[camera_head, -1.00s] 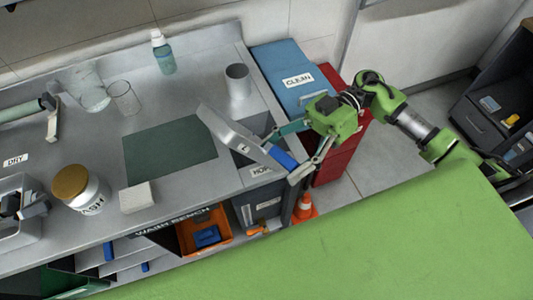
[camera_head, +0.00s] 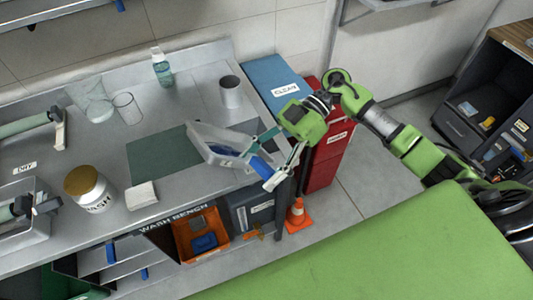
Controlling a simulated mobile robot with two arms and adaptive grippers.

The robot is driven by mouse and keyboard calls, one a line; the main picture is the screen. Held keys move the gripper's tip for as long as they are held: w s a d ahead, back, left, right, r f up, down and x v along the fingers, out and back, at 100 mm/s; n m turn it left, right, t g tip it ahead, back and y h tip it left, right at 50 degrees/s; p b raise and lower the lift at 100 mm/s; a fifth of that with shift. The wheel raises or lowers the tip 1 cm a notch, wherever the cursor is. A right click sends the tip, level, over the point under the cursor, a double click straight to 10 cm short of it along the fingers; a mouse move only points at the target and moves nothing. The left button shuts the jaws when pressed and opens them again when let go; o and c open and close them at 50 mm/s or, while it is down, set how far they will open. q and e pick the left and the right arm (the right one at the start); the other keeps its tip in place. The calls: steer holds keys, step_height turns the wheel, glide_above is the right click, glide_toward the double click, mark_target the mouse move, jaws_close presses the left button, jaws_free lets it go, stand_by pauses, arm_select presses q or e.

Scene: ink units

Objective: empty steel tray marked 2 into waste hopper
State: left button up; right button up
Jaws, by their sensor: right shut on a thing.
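My right gripper (camera_head: 277,162) is shut on a steel tray (camera_head: 209,155) at its blue grip end. It holds the tray over the right part of the wash bench, tilted, with its open side partly facing the camera. Something blue shows inside the tray (camera_head: 226,151). I cannot read a number on the tray from here. The waste hopper is not clearly visible; the tray and gripper cover the bench's right front corner. My left gripper is not in view.
A dark green mat (camera_head: 160,152) lies on the wash bench. A steel cup (camera_head: 231,93), a spray bottle (camera_head: 162,68), glass beakers (camera_head: 127,109), a lidded wash jar (camera_head: 90,188) and a white block (camera_head: 141,195) stand around it. An orange cone (camera_head: 297,214) stands on the floor.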

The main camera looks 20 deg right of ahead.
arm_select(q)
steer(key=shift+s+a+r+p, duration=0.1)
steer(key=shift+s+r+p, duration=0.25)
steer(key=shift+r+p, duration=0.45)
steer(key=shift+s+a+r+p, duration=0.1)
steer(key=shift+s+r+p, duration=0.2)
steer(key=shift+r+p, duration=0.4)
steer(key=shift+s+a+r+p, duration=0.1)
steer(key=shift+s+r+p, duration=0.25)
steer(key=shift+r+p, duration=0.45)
arm_select(e)
steer(key=s+a+f+t+h, duration=0.2)
steer(key=a+f+t+h, duration=0.1)
steer(key=f+h, duration=0.5)
steer(key=shift+a+f+n+t, duration=0.3)
steer(key=shift+a+f, duration=0.35)
steer(key=shift+f, duration=0.85)
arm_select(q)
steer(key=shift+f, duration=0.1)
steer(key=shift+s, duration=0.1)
